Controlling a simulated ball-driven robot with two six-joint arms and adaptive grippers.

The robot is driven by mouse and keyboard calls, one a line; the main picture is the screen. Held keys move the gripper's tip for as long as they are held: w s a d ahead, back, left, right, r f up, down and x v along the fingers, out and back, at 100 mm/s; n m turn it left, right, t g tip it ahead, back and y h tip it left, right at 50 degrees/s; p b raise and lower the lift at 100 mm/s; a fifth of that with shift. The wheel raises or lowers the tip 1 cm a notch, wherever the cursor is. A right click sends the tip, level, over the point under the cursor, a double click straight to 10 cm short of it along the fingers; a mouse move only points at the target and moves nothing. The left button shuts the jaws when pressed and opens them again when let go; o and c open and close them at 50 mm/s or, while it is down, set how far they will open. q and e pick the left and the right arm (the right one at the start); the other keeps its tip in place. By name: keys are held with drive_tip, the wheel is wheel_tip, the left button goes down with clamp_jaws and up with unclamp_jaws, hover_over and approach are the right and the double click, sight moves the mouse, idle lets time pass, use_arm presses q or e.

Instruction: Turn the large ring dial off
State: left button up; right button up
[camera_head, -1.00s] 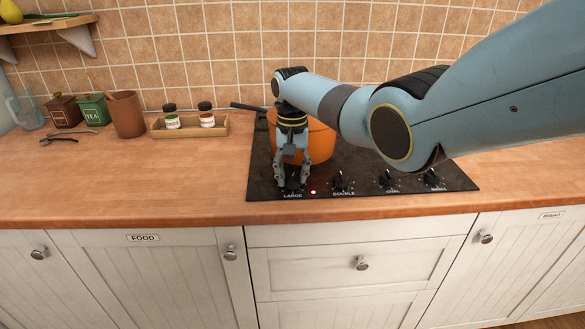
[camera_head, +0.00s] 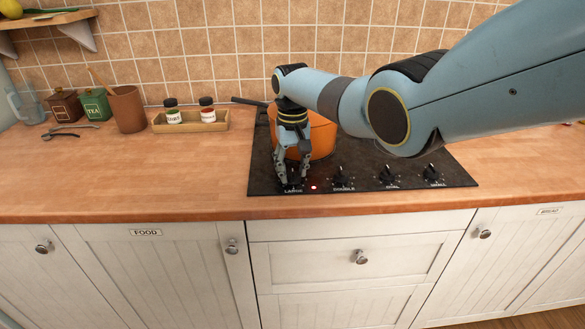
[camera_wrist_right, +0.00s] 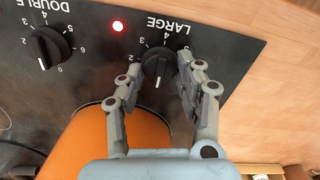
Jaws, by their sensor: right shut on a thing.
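The LARGE dial (camera_wrist_right: 158,66) is a black knob at the front left of the black hob. In the right wrist view its white mark points down the picture, away from the number 4. My right gripper (camera_head: 291,185) reaches down over it from above and is shut on it. In the right wrist view the gripper (camera_wrist_right: 158,82) has its fingers on either side of the knob. A red light (camera_wrist_right: 118,26) glows beside this dial. The fingers hide most of the dial in the head view. My left gripper is not in view.
An orange pot (camera_head: 318,135) stands on the hob (camera_head: 400,180) right behind my gripper. The DOUBLE dial (camera_wrist_right: 47,46) is close by, with more dials further right in the head view. A wooden tray (camera_head: 190,122) with two jars and a brown pot (camera_head: 127,110) stand left.

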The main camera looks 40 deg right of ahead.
sight(292, 171)
drive_tip(key=o, duration=1.1)
drive_tip(key=shift+o, duration=0.2)
drive_tip(key=shift+r, duration=0.15)
wheel_tip(292, 171, up, 12)
